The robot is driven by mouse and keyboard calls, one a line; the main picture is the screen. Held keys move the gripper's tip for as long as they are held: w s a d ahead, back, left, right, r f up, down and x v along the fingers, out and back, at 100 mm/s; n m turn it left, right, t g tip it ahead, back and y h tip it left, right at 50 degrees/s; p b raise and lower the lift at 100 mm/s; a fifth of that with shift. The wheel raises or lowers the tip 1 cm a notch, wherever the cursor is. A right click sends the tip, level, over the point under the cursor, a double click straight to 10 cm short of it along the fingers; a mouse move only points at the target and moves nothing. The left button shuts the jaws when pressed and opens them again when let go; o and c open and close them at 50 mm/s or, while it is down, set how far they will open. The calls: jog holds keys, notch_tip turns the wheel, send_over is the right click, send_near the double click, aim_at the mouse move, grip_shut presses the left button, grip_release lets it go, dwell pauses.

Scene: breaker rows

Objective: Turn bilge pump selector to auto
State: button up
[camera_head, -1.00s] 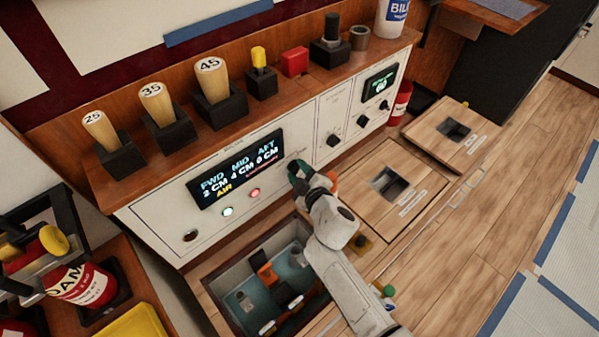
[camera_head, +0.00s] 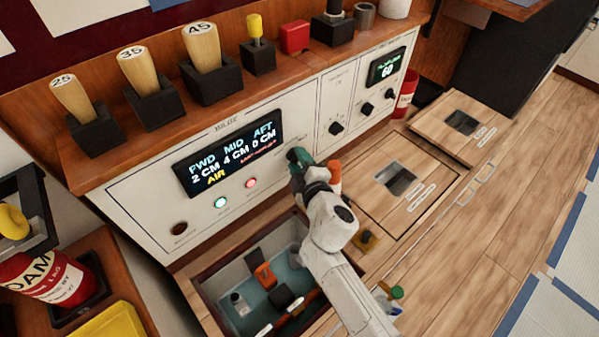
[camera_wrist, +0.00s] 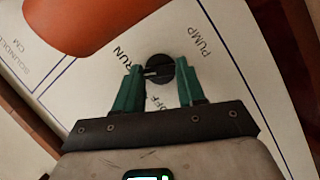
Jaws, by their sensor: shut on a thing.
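The selector is a black round knob (camera_wrist: 160,70) with a pale pointer line on the white panel (camera_wrist: 230,70). In the wrist view the words PUMP, RUN and OFF are printed around it. Its pointer line lies roughly across the picture, with one end toward the left, near RUN. My gripper (camera_wrist: 159,72) has its two green fingers on either side of the knob, shut on it. In the head view my gripper (camera_head: 296,157) is at the panel, right of the lit display (camera_head: 228,152), and hides the knob.
An orange object (camera_head: 334,172) stands close beside my gripper and fills the wrist view's upper left (camera_wrist: 100,20). Below is an open floor hatch (camera_head: 225,275) with parts inside. Wooden floor covers (camera_head: 375,205) lie to the right. Wooden plugs (camera_head: 203,50) stand on the shelf above.

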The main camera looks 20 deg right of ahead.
jog(key=f+n+t+b, duration=0.1)
jog(key=n+b, duration=0.1)
jog(key=b, duration=0.3)
jog(key=shift+h, duration=0.3)
jog(key=n+b, duration=0.2)
jog(key=shift+r+t+b, duration=0.1)
jog(key=shift+t+b, duration=0.3)
jog(key=shift+r+n, duration=0.1)
jog(key=shift+n, duration=0.2)
jog(key=o, duration=1)
jog(key=shift+o, duration=0.2)
jog(key=shift+s, duration=0.15)
jog(key=s+a, duration=0.1)
jog(key=s, duration=0.9)
jog(key=shift+s+b, duration=0.3)
